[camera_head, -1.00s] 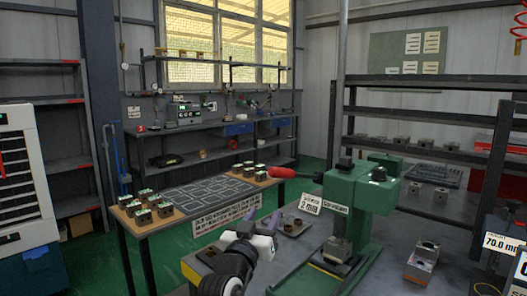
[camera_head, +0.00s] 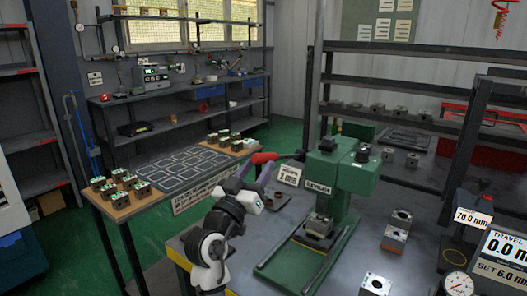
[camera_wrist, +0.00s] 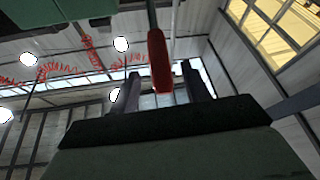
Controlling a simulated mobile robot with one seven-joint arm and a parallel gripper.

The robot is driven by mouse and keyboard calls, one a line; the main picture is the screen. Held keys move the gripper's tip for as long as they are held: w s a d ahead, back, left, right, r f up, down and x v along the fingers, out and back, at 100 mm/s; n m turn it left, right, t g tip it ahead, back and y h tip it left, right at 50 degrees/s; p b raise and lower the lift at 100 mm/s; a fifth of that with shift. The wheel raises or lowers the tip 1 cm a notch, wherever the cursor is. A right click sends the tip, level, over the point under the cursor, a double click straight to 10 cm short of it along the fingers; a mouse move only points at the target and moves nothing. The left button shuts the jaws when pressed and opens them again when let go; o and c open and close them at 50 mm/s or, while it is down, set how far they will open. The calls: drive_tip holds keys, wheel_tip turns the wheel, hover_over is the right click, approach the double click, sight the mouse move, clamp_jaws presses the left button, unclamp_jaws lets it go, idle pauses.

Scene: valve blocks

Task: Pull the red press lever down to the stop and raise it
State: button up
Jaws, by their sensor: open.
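The green press (camera_head: 352,178) stands on the workbench, with its base plate and a small block under the ram. Its red lever handle (camera_head: 264,158) sticks out to the left from the press head. My gripper (camera_head: 257,172) is at the handle, reaching up from below left. In the wrist view my gripper (camera_wrist: 165,82) is open, and the red handle (camera_wrist: 160,62) shows between its two fingers with a gap on each side. Whether a finger touches it I cannot tell. A readout (camera_head: 503,250) at the right says travel 0.0 and set 6.0.
Metal blocks (camera_head: 397,230) stand on the bench to the right, near a dial gauge (camera_head: 457,284). A side table (camera_head: 180,165) with several blocks is behind my arm.

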sight(264, 159)
drive_tip(key=shift+p+x, duration=0.5)
drive_tip(key=shift+x, duration=1.6)
drive_tip(key=shift+c, duration=0.5)
clamp_jaws()
